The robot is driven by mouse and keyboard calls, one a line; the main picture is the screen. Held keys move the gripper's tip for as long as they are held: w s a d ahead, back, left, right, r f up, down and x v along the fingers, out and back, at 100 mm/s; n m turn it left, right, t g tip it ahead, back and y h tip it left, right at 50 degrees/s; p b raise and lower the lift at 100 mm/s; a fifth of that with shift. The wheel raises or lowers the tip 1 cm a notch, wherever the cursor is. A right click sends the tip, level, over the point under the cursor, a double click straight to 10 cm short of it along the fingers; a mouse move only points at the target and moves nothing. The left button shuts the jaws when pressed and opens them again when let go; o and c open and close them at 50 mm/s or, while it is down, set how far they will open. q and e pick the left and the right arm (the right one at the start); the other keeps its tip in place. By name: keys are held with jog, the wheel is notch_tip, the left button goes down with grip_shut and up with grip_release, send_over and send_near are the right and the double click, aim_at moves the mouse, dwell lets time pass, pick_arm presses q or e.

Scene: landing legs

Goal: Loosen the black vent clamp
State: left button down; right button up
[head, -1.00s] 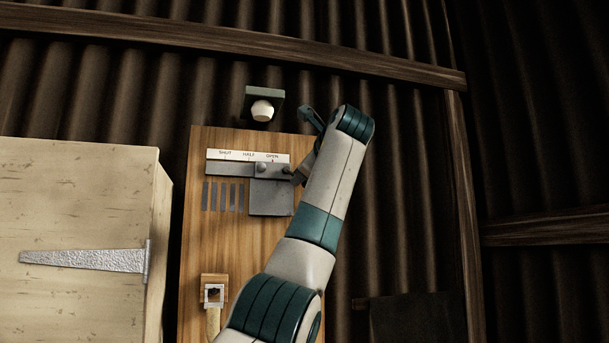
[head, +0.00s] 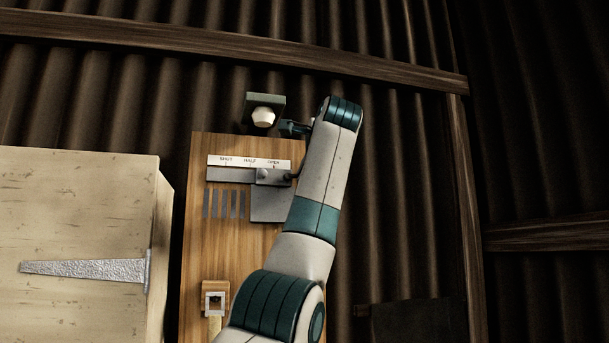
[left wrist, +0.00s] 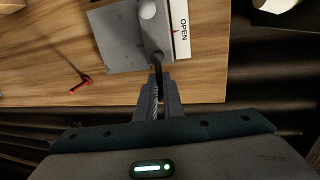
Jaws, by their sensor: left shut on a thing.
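The vent is a grey metal slide plate (head: 272,207) on a wooden board, under a white strip marked SHUT, HALF and OPEN (head: 215,161). The plate stands at the OPEN end, with slots bare to its left. The plate also shows in the left wrist view (left wrist: 118,40). The black clamp (left wrist: 158,72) is a thin dark lever at the plate's edge. My left gripper (left wrist: 159,90) is shut on its end. In the head view my left arm hides most of this grip. My right gripper is not in view.
A lamp (head: 263,117) sits on the wall above the board. A small square fitting (head: 215,301) is low on the board. A pale wooden box (head: 80,215) stands left. A small red piece (left wrist: 82,83) lies against the board in the left wrist view. Dark corrugated wall is right.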

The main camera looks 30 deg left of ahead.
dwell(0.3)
pick_arm(q)
jog(key=c, duration=1.9)
grip_release()
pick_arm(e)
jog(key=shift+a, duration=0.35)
pick_arm(q)
jog(key=shift+s+d, duration=0.1)
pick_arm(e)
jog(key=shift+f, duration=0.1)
